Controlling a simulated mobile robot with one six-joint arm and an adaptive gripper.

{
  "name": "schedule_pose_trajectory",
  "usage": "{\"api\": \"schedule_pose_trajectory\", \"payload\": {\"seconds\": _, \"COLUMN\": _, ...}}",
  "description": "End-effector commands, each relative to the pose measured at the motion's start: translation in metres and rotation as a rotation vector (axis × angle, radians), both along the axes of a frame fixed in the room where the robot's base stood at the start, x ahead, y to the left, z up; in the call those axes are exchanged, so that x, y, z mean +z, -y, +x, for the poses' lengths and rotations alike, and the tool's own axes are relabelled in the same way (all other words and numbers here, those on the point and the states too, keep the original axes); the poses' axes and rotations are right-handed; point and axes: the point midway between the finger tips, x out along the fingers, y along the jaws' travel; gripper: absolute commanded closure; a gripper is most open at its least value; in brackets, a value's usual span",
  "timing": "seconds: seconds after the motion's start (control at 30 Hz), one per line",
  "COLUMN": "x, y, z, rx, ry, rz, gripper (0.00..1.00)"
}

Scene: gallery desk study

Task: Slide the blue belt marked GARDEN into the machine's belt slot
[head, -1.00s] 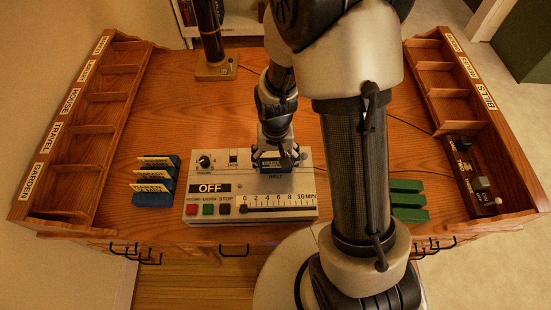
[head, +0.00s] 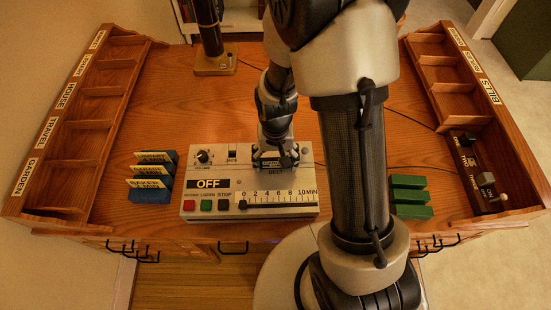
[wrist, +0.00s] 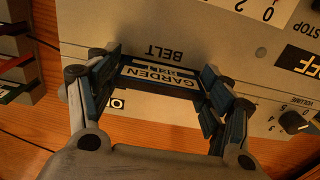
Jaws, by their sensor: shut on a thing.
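The blue belt (wrist: 158,74) with its white GARDEN label shows in the wrist view, upside down, between my fingers. My gripper (wrist: 160,88) is shut on it, and it also shows from above in the head view (head: 275,160). The belt sits at the BELT marking of the grey machine (head: 215,172), at the slot. The machine's top also shows in the wrist view (wrist: 225,65). My fingers hide the slot's edges, so I cannot tell how deep the belt is in it. In the head view the belt is mostly hidden by the gripper.
Blue belts with yellow labels (head: 152,189) stand left of the machine. Green blocks (head: 410,197) lie to its right, beyond my arm. Compartment trays line both desk sides, the left one with a GARDEN section (head: 28,176). A microphone-like post (head: 214,62) stands behind.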

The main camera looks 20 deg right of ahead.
Motion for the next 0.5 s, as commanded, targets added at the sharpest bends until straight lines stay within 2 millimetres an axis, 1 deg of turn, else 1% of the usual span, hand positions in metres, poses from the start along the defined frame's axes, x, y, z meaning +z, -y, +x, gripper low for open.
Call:
{"api": "schedule_pose_trajectory", "payload": {"seconds": 0.2, "x": -0.0076, "y": 0.0, "z": 0.0, "rx": 0.0, "ry": 0.0, "rz": 0.0, "gripper": 0.42}}
{"api": "schedule_pose_trajectory", "payload": {"seconds": 0.5, "x": -0.0083, "y": 0.0, "z": 0.0, "rx": 0.0, "ry": 0.0, "rz": 0.0, "gripper": 0.42}}
